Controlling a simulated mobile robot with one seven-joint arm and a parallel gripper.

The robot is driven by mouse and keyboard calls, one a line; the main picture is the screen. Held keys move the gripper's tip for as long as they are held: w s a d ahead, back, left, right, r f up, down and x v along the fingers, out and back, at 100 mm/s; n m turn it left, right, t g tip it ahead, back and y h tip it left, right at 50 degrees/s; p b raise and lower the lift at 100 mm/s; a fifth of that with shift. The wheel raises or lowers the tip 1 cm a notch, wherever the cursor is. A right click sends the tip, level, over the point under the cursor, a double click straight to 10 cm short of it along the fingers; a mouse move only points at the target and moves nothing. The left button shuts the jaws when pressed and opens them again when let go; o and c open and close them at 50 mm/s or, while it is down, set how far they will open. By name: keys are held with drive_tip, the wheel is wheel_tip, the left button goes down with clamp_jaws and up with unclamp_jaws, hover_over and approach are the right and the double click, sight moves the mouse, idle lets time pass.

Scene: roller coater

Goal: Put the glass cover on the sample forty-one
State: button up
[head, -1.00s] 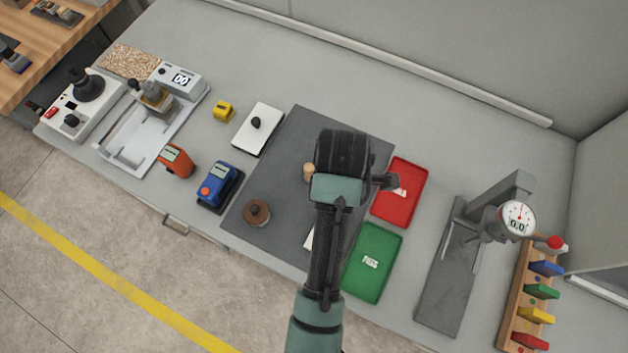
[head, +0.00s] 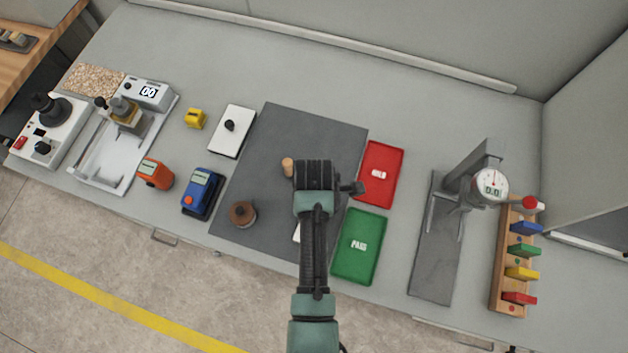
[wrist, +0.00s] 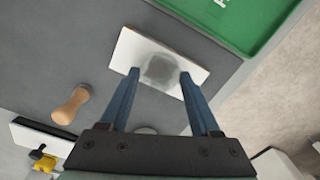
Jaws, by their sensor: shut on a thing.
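A white panel (wrist: 175,48) with a dark grey patch lies on the grey mat, just beyond my fingertips in the wrist view; it looks like the sample, but no number is readable on it. In the head view only a sliver of the panel (head: 297,232) shows beside my arm. My gripper (wrist: 160,76) has its fingers apart around something thin and see-through. A faint roundish outline over the grey patch looks like the glass cover (wrist: 158,67). I cannot tell whether the cover touches the panel. My fingertips are hidden in the head view.
A wooden handle (head: 288,167) and a brown round object (head: 242,214) stand on the grey mat (head: 270,130). Green (head: 340,262) and red (head: 366,190) trays lie to the right. A gauge stand (head: 432,260) stands beyond them. A white block with a black knob (head: 232,140) lies left.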

drive_tip(key=shift+f, duration=0.1)
drive_tip(key=o, duration=1.4)
drive_tip(key=shift+c, duration=0.2)
